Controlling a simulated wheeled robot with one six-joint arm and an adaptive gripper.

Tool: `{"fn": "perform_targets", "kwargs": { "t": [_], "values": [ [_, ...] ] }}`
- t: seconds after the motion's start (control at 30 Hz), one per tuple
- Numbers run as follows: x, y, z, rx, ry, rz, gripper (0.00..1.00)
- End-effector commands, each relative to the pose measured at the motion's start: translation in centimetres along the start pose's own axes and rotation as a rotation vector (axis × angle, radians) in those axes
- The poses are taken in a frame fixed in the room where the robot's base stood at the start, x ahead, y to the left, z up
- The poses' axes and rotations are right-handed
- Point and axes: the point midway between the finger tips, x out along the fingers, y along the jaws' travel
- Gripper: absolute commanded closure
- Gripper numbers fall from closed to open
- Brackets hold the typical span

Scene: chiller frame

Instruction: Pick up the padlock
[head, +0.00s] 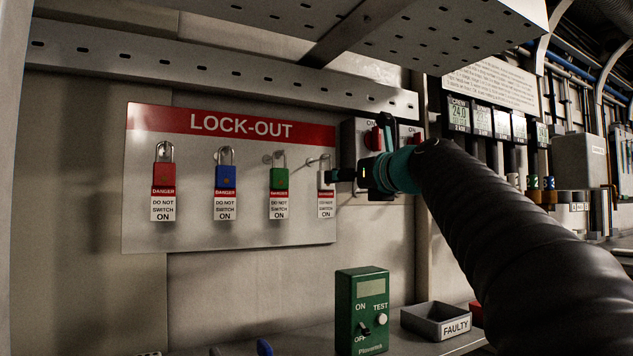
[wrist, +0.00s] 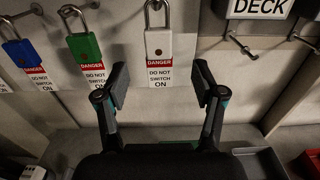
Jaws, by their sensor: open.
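Padlocks hang by their shackles on pegs of a lock-out board (head: 225,125) in the head view: a red one (head: 164,178), a blue one (head: 225,177), a green one (head: 279,178) and a white one (head: 324,180) at the right. Each carries a "Danger, do not switch on" tag.
Below are a green test box (head: 362,310) and a grey "FAULTY" tray (head: 436,320) on the bench. A panel with a red switch (head: 374,139) is right of the board, behind my arm. A perforated metal shelf (head: 280,20) overhangs above.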

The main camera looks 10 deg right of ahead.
Motion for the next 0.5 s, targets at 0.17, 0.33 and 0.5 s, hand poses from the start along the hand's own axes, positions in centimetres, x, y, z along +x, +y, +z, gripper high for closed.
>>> {"fn": "perform_targets", "kwargs": {
  "t": [0.17, 0.33, 0.5],
  "values": [
    [2.8, 0.1, 0.0, -0.002, 0.002, 0.002, 0.31],
    [3.7, 0.1, 0.0, -0.002, 0.001, 0.001, 0.31],
    [5.4, 0.2, 0.1, -0.004, 0.002, 0.002, 0.31]
  ]
}}
